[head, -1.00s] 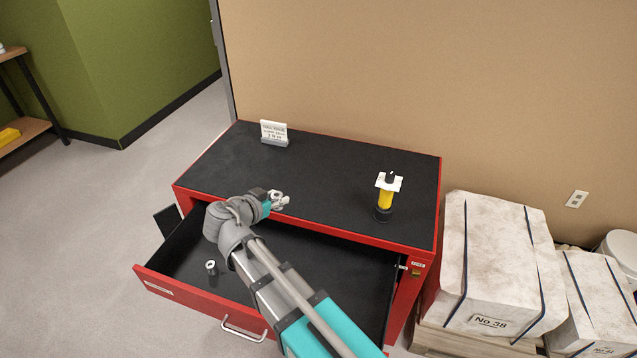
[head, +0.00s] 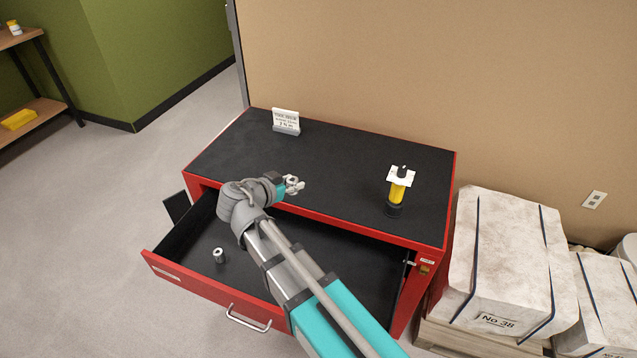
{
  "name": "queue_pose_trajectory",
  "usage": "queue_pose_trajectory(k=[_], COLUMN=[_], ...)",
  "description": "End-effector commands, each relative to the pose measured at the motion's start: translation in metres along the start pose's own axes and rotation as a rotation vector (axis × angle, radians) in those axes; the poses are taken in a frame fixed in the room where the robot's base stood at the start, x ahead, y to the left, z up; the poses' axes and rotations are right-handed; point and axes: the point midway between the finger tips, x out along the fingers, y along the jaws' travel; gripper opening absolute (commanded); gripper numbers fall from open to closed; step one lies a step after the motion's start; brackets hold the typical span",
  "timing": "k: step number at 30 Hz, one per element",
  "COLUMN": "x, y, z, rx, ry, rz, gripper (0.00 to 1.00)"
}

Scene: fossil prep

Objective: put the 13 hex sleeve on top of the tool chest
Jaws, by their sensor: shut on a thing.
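The tool chest (head: 217,172) is red with a black top and an open upper drawer. My gripper (head: 294,185) is above the front part of the chest top, left of its middle. It is shut on a small, light metal piece, which looks like a sleeve; the fingers partly hide it, and no size mark is readable. I cannot tell whether this piece touches the top. Another small metal sleeve (head: 219,255) stands upright in the left part of the drawer (head: 285,250). Its size is not readable either. My arm hides part of the drawer.
A small sign (head: 286,122) stands at the back left of the chest top. Strapped white blocks (head: 505,260) stand right of the chest.

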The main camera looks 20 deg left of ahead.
Motion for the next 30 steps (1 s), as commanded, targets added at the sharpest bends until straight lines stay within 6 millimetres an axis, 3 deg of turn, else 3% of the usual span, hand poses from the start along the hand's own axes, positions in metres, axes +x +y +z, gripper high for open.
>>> queue_pose_trajectory(k=[7,12,23,30], x=[-0.001,-0.002,0.0,0.02], y=[0.029,0.038,0.038,0.025], z=[-0.002,-0.002,-0.002,0.002], rx=[0.059,0.081,0.083,0.084], ry=[-0.001,0.001,0.002,0.002], rz=[0.147,0.198,0.201,0.201], gripper=[0.0,0.0,0.0,0.0])
